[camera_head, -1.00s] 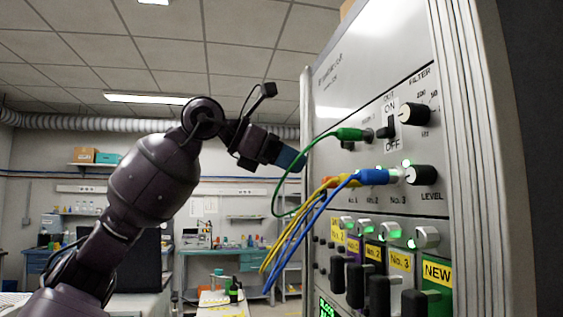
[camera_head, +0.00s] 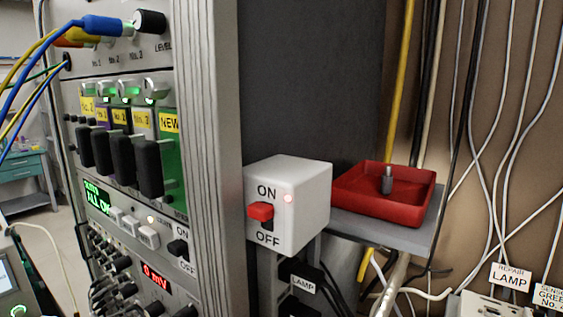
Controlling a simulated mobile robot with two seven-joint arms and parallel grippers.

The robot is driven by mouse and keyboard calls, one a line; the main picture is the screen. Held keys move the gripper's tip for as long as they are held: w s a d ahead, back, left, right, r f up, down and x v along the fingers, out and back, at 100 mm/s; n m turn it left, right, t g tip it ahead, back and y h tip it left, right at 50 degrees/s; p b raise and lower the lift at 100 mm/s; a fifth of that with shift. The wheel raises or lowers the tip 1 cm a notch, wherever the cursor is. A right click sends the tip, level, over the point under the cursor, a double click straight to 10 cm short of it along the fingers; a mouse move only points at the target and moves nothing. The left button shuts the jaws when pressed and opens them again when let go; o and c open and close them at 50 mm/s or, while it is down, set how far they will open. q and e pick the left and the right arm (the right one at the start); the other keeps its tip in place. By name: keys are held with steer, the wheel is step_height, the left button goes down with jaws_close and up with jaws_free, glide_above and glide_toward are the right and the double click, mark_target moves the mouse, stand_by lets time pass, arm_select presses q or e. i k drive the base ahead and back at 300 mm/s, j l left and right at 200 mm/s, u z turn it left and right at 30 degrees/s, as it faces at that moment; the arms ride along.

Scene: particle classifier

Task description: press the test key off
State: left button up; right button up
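No label reading "test" is legible, so I cannot tell which switch is the test key. A white box (camera_head: 310,210) beside the rack carries a red rocker (camera_head: 261,211) between ON and OFF. A black ON/OFF switch (camera_head: 178,248) sits on the rack's lower panel, next to pale square keys (camera_head: 148,235). A green display (camera_head: 97,197) there reads partly "ALL ON". Neither gripper is in view.
A red tray (camera_head: 405,205) holding a small grey weight-like object (camera_head: 387,180) stands on a grey shelf (camera_head: 385,233). Loose cables hang along the right wall.

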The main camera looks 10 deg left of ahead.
mark_target(149, 237)
steer(key=k+l, duration=0.25)
steer(key=l, duration=0.15)
steer(key=k+l, duration=0.25)
steer(key=l, duration=0.15)
steer(key=k+l, duration=0.55)
steer(key=l, duration=0.25)
